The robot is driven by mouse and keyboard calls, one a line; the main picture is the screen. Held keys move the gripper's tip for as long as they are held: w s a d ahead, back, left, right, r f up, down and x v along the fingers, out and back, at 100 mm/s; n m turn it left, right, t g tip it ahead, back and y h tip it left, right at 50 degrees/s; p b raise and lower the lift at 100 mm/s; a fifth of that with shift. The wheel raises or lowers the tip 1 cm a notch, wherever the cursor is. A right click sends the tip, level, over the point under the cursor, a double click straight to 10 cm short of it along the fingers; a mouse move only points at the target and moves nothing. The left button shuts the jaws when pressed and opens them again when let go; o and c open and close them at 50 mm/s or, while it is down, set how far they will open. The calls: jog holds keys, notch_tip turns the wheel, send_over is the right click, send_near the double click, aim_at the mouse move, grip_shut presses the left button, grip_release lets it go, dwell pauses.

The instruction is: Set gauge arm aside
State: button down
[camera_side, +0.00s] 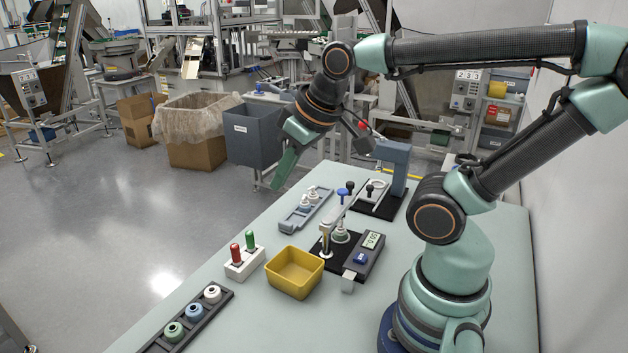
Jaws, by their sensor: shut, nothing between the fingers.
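The gauge arm (339,211) is a slim pale bar on the black gauge base (318,247) in the middle of the table. It runs from a post at the front left towards the back right, with blue and black knobs near its far end. A whitish-green cap (341,236) sits on the base, close under or beside the bar; I cannot tell which. A grey readout box (366,254) with a lit display stands to its right. My gripper (279,182) is shut and empty, raised above and to the left of the gauge arm, well apart from it.
A yellow bin (294,287) stands in front of the gauge. Left of it are a white block (240,263) with red and green pegs and a dark rack (220,303) of caps. A blue-grey tray (293,222) and a press (393,165) stand behind.

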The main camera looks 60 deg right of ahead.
jog(key=c, duration=1.3)
grip_release()
jog(key=o, duration=0.5)
jog(key=shift+w+d, duration=0.1)
jog(key=shift+d, duration=0.2)
jog(key=shift+o, duration=0.6)
jog(key=d+r+m+g+h, duration=0.1)
jog(key=d+m+g, duration=0.2)
jog(key=d+m, duration=0.3)
jog(key=w+d, duration=0.1)
jog(key=d, duration=0.4)
jog(key=shift+d, duration=0.2)
jog(key=m+g+y, duration=0.1)
jog(key=m+g, duration=0.2)
jog(key=m, duration=0.4)
send_over(350, 183)
notch_tip(350, 183, down, 13)
jog(key=shift+r, duration=0.15)
grip_shut()
